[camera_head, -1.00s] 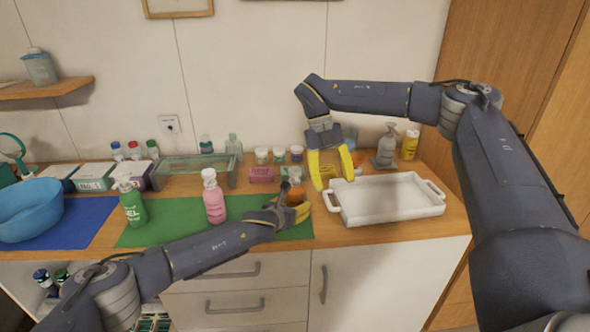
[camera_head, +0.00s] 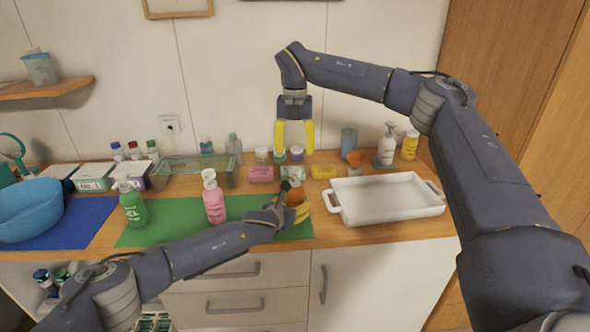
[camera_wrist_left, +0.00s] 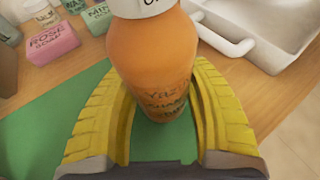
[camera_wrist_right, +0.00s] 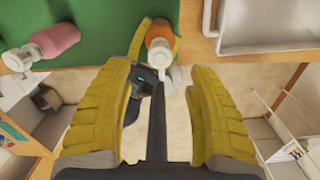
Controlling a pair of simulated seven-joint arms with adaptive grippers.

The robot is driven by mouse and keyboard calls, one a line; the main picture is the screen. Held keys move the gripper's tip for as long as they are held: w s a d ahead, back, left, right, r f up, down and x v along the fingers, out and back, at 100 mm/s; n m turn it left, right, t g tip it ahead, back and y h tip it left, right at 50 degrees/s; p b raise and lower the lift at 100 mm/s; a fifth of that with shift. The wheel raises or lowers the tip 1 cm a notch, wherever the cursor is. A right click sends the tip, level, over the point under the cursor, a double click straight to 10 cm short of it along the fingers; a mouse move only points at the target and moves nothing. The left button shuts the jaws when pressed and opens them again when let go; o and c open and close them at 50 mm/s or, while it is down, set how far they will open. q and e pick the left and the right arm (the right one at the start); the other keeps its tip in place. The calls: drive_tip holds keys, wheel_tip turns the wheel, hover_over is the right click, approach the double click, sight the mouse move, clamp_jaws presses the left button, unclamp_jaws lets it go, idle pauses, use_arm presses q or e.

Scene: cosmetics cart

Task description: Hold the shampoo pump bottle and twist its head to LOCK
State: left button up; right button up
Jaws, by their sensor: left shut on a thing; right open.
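An orange bottle (camera_head: 295,196) with a white pump head stands upright on the green mat (camera_head: 262,232). My left gripper (camera_head: 299,213) is shut around its body; the left wrist view shows a yellow finger on each side of the orange bottle (camera_wrist_left: 155,62). Its label is only partly readable. My right gripper (camera_head: 294,150) is open and empty, pointing down above the bottle and apart from it. In the right wrist view the orange bottle (camera_wrist_right: 160,32) and its white pump head (camera_wrist_right: 164,74) lie beyond the open fingers. The LOCK marking cannot be made out.
A pink pump bottle (camera_head: 214,203) and a green pump bottle (camera_head: 133,208) stand to the left on the mat. A white tray (camera_head: 335,205) lies to the right. Soap boxes (camera_head: 261,174) and small jars stand behind. A blue basin (camera_head: 30,212) is far left.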

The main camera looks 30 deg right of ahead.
sight(295, 168)
wheel_tip(295, 168, down, 7)
drive_tip(key=shift+f, duration=0.2)
idle(0.5)
clamp_jaws()
